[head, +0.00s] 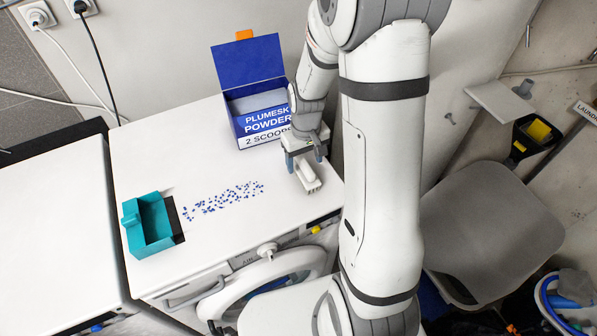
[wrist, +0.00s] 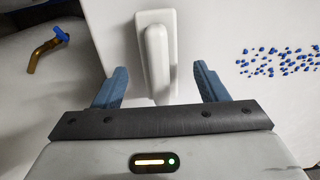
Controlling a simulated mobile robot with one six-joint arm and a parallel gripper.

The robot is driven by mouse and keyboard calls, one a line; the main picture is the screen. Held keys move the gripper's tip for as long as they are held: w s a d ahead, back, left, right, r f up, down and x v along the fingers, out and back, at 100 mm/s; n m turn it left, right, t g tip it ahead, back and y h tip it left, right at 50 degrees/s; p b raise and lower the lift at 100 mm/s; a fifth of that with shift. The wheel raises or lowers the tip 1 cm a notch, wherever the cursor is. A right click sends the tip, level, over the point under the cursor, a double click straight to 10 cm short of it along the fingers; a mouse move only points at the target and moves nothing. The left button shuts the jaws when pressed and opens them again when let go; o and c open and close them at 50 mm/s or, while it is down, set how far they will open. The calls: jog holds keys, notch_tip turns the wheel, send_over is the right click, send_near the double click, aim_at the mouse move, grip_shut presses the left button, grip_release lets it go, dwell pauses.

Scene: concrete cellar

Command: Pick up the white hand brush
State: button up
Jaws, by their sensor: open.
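The white hand brush (head: 307,176) lies on the white top of the washing machine, near its right edge. In the wrist view the brush (wrist: 157,55) runs lengthwise between my gripper's fingers, with its raised handle toward me. My gripper (head: 304,159) is open at the near end of the brush. In the wrist view its two blue fingers (wrist: 160,85) stand either side of the brush with a gap on both sides. I cannot tell how far the fingertips are above the surface.
A blue powder box (head: 262,123) with its lid up stands just behind my gripper. Blue granules (head: 223,198) are scattered left of the brush. A teal dustpan (head: 148,226) lies at the left of the machine top (head: 160,150). A grey chair (head: 490,220) is at the right.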

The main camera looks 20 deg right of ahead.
aim_at(305, 163)
jog(key=shift+f+p, duration=0.4)
jog(key=shift+f, duration=1.85)
jog(key=c, duration=1.1)
